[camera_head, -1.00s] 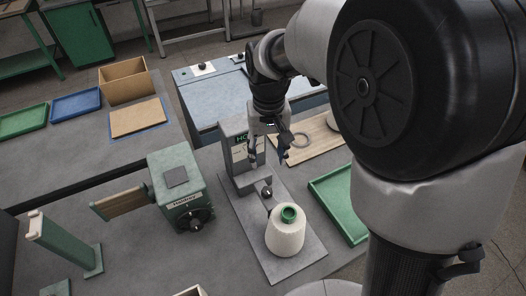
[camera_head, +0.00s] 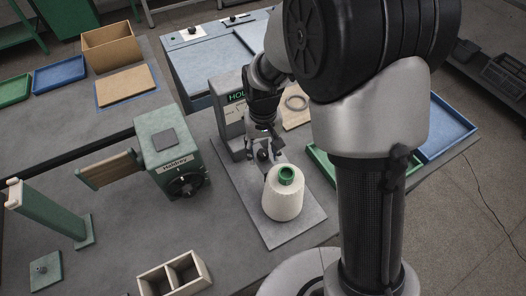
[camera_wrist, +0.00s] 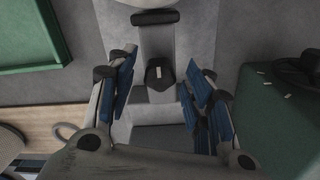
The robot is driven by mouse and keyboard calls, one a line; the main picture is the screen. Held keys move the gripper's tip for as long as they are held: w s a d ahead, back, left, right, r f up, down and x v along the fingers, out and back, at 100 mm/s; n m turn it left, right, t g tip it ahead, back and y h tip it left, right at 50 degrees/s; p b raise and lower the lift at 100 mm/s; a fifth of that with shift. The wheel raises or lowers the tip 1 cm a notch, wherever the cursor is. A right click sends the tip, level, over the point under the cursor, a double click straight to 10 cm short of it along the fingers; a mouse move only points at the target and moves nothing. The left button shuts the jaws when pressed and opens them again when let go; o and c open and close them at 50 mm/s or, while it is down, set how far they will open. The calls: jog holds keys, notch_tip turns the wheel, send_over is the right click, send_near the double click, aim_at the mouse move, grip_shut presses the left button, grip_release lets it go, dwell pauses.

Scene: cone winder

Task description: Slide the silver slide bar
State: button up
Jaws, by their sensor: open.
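The silver slide bar (camera_wrist: 157,42) shows in the wrist view as a narrow grey strip. A black end piece (camera_wrist: 155,17) is at its top and a black knob (camera_wrist: 160,73) stands lower down. My gripper (camera_wrist: 162,88) is open, with its blue-padded fingers on either side of the knob and visible gaps on both sides. In the head view my gripper (camera_head: 262,150) is low over the grey base plate (camera_head: 240,190), close to the black knob (camera_head: 263,156). The bar is mostly hidden there by my fingers and the cone.
A white yarn cone (camera_head: 283,200) with a green top stands just in front of my gripper. A grey post with a lit display (camera_head: 236,97) rises behind it. A green motor box (camera_head: 168,145) stands left, and a green tray (camera_head: 322,165) lies right.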

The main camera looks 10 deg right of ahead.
jog(key=shift+c, duration=0.6)
grip_shut()
